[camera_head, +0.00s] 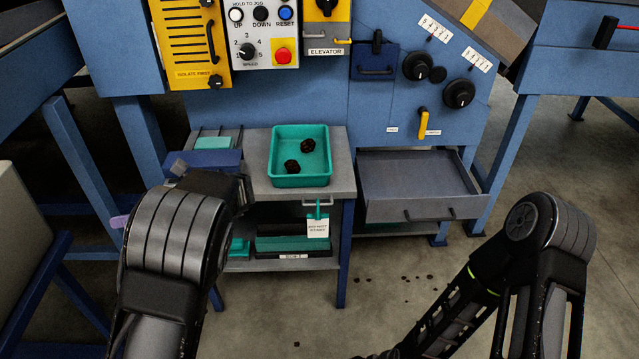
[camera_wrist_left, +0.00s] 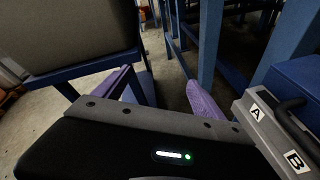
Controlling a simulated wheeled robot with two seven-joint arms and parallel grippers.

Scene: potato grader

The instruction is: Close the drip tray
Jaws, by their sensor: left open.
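The drip tray (camera_head: 418,185) is a shallow grey drawer low in the blue machine, right of centre in the head view. It is pulled out, empty, with a dark handle on its front. My left gripper (camera_wrist_left: 160,82) shows two purple fingers spread apart with nothing between them in the left wrist view. In the head view only a purple finger (camera_head: 118,222) shows beside my left arm, far left of the tray. My right arm shows at the lower right, but its gripper is out of view.
A workbench (camera_head: 341,170) with a teal bin (camera_head: 301,182) holding two dark lumps stands left of the tray. Blue machine legs (camera_head: 505,150) flank the area. Open floor (camera_head: 400,262) with dark spots lies before the tray. A grey box labelled A and B (camera_wrist_left: 270,125) is near my left gripper.

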